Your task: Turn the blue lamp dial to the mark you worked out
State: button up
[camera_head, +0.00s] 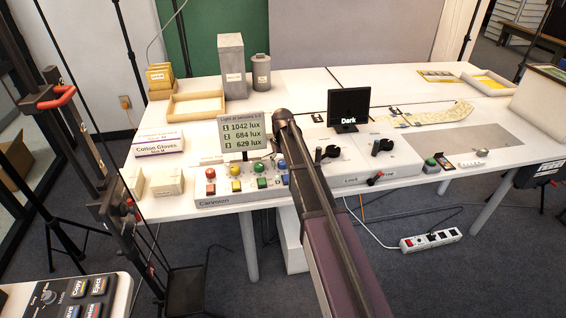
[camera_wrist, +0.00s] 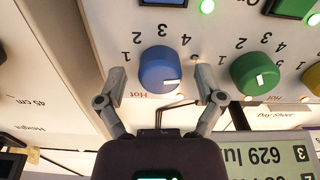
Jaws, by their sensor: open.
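The blue lamp dial (camera_wrist: 159,70) is in the middle of the wrist view, its white pointer line towards the right, slightly down. Upside-down digits ring it; those above it read 2, 3 and 4. My gripper (camera_wrist: 160,85) is open, with one finger left and one right of the dial. Gaps show on both sides, and whether a finger touches it I cannot tell. In the head view the blue dial (camera_head: 283,165) shows beside my arm, which hides my gripper. The light display (camera_head: 241,135) reads 1042, 684 and 629 lux.
A green dial (camera_wrist: 258,73) sits close to the right finger in the wrist view. The console also has a red dial (camera_head: 211,173), a yellow dial (camera_head: 236,169) and coloured buttons. A black screen (camera_head: 348,110) reads "Dark".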

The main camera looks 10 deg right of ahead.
aim_at(283, 161)
jog(key=n, duration=0.5)
jog(key=shift+n, duration=0.4)
jog(key=n, duration=0.6)
notch_tip(283, 161, up, 14)
jog(key=p, duration=1.4)
jog(key=s+f+m+b, duration=0.2)
jog(key=s+m, duration=0.4)
jog(key=s, duration=0.8)
jog(key=s+f+m+b, duration=0.2)
jog(key=s+m, duration=0.5)
jog(key=s, duration=0.8)
jog(key=shift+d, duration=0.15)
jog(key=shift+f, duration=0.1)
dwell(0.4)
